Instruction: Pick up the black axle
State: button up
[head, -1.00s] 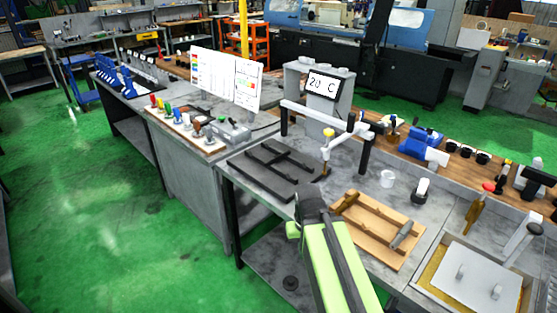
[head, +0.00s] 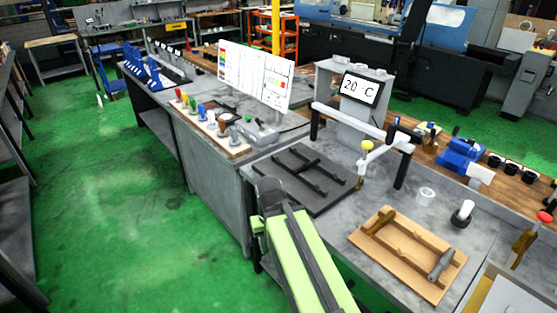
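A dark flat rack (head: 318,204) lies on the grey bench, with black bars (head: 294,173) across it. I cannot tell for sure whether one of these bars is the black axle. A wooden tray (head: 373,240) to its right holds a brownish piece (head: 380,221) at its upper left and a grey cylinder (head: 441,264) at its right end. My green arm rises from the bottom of the head view to a dark joint in front of the rack's left side. My gripper does not show; it is out of sight beyond or below the arm.
A measuring stand with a white arm (head: 360,125) and a "20 C" display (head: 361,88) stands behind the rack. A white ring (head: 425,196) and a black-and-white knob (head: 463,213) stand right of it. Handled tools (head: 211,122) line the left bench. Green floor on the left is open.

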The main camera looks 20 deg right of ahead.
aim_at(305, 167)
jog(key=u, duration=0.45)
jog(key=i, duration=1.35)
jog(key=z, duration=0.25)
